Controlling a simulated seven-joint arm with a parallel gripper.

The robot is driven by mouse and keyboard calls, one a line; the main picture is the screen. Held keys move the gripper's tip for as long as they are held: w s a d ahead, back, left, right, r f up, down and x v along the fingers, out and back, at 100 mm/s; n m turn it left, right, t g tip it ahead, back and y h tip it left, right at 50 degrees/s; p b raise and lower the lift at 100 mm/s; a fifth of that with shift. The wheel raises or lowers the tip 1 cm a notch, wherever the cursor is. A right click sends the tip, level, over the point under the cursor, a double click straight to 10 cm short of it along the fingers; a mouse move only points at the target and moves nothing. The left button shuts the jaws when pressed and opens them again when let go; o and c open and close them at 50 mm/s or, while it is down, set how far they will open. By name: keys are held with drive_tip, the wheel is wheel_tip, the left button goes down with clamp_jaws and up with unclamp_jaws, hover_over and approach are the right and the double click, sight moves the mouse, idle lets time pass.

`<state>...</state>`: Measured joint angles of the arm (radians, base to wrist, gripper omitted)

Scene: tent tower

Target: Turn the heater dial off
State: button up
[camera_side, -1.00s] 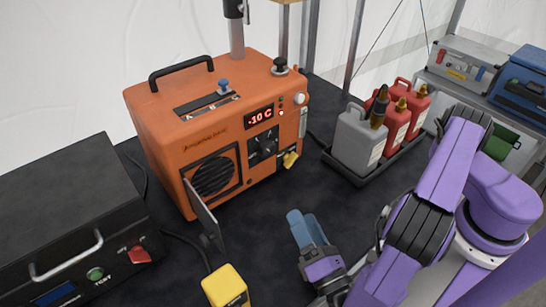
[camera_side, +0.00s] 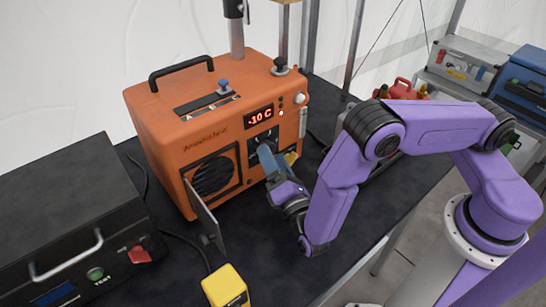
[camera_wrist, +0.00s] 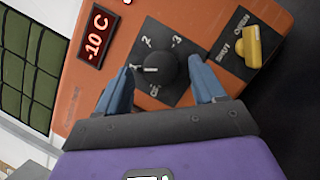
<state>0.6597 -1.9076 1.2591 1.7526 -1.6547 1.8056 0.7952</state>
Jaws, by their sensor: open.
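The orange heater (camera_side: 165,130) stands on the dark table with its display reading -10 C. Its black dial (camera_wrist: 154,71) sits on a dark plate marked with numbers in the wrist view. The dial's white pointer line points left, near an unclear mark. My gripper (camera_wrist: 160,88) is open, with one blue finger to each side of the dial and slightly below it in the picture. I cannot tell whether a finger touches the dial. In the side view my gripper (camera_side: 272,160) is at the heater's front and hides the dial.
A yellow valve handle (camera_wrist: 252,45) marked OPEN and SHUT is right of the dial. An open flap (camera_side: 204,217) juts from the heater's front. A black box (camera_side: 60,215) and a yellow block (camera_side: 225,287) stand nearby. Red canisters (camera_side: 403,86) are partly behind my arm.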

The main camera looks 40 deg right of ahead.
drive_tip(key=shift+w+d+r, duration=0.1)
drive_tip(key=shift+w+d, duration=0.05)
drive_tip(key=shift+w, duration=0.3)
drive_tip(key=c, duration=1.1)
drive_tip(key=shift+o, duration=0.2)
drive_tip(key=shift+n, duration=0.5)
drive_tip(key=n+y, duration=0.2)
drive_tip(key=n, duration=0.3)
drive_tip(key=n+t+y, duration=0.1)
drive_tip(key=n+y, duration=0.2)
drive_tip(key=n, duration=0.2)
drive_tip(key=n+t+y, duration=0.1)
drive_tip(key=n+y, duration=0.1)
drive_tip(key=n, duration=0.3)
drive_tip(key=shift+d+y, duration=0.25)
drive_tip(key=shift+y, duration=0.15)
drive_tip(key=shift+n, duration=0.5)
